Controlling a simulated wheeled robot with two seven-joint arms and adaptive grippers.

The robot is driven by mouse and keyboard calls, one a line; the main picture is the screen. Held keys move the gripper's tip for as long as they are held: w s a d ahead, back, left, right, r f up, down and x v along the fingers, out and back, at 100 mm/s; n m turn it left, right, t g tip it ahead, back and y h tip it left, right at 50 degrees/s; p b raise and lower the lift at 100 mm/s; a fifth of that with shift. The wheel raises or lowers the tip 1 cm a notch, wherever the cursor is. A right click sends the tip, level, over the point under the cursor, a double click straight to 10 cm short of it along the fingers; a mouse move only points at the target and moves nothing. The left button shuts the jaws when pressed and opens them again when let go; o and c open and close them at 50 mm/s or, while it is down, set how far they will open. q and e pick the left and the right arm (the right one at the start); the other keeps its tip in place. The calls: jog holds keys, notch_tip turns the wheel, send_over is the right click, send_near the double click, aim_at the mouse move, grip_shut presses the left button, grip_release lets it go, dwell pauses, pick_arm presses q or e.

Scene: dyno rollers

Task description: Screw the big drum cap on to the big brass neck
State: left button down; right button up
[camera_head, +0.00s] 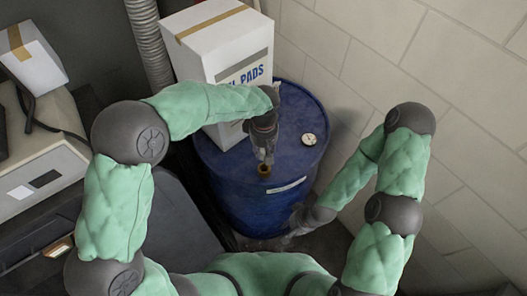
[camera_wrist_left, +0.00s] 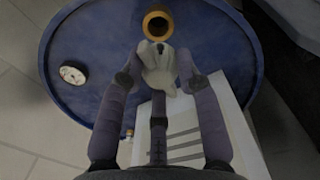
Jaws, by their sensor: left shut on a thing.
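The big brass neck (camera_head: 264,170) is a ring with a dark opening on the top of a blue drum (camera_head: 235,160); it also shows near the top of the left wrist view (camera_wrist_left: 158,25). My left gripper (camera_head: 264,157) points down close to the neck. In the left wrist view its fingers (camera_wrist_left: 160,80) are shut on a pale grey, crumpled-looking thing (camera_wrist_left: 158,65), just short of the neck in the picture. I cannot make out a drum cap. My right gripper (camera_head: 291,232) is low beside the drum's front; its fingers are too dark and small to read.
A white pads box (camera_head: 215,50) stands on the back left of the drum. A small white round dial (camera_head: 309,139) sits on the drum top at right. A block wall (camera_head: 400,60) is close behind. A machine (camera_head: 40,160) stands at left.

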pick_arm(q)
jog(key=shift+w+d+f+b, duration=0.15)
jog(key=shift+f+b, duration=0.25)
jog(key=shift+f, duration=0.25)
jog(key=shift+f+b, duration=0.4)
jog(key=shift+f, duration=0.25)
jog(key=shift+f+b, duration=1.2)
jog(key=shift+f, duration=0.8)
jog(key=shift+f+b, duration=0.65)
jog(key=shift+f, duration=0.1)
